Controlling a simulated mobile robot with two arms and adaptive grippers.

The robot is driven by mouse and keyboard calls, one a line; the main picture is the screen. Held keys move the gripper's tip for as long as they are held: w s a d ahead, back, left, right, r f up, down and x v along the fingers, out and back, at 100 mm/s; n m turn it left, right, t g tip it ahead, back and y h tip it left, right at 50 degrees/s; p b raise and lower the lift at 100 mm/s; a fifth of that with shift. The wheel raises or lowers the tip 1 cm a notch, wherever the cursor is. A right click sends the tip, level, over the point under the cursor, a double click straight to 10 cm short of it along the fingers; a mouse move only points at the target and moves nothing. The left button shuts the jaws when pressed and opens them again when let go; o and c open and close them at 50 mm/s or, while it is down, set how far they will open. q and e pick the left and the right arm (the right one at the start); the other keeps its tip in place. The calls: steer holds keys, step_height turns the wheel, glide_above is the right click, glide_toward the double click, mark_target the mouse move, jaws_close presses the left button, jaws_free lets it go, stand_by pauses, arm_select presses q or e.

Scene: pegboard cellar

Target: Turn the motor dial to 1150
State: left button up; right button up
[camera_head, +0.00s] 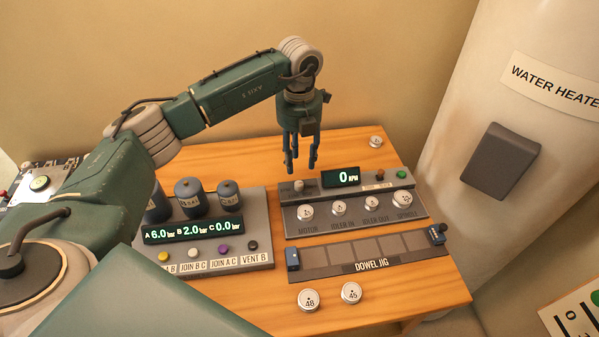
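The gear panel (331,222) sits on the wooden table, with a raised display (341,177) reading 0 RPM. A small knob (298,185) stands left of the display and looks like the dial; its markings are too small to read. A round white disc sits on the peg labelled MOTOR (305,212). My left gripper (301,168) points down just above and behind the small knob. Its blue fingers are apart with nothing between them, and they do not appear to touch the knob. My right gripper is out of view.
More discs sit on the idler and spindle pegs; loose ones marked 48 (308,300) and 45 (351,293) lie in front. A dowel jig (367,254) lies before the panel. A canister console (258,230) stands left, a water heater (510,90) right.

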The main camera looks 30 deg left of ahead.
arm_select(q)
steer(key=p, duration=0.2)
glide_above(299, 183)
steer(key=f, duration=0.5)
steer(key=shift+s, duration=0.2)
step_height(299, 183, down, 4)
steer(key=shift+w+r, duration=0.15)
steer(key=shift+r, duration=0.05)
steer(key=c, duration=0.7)
jaws_close()
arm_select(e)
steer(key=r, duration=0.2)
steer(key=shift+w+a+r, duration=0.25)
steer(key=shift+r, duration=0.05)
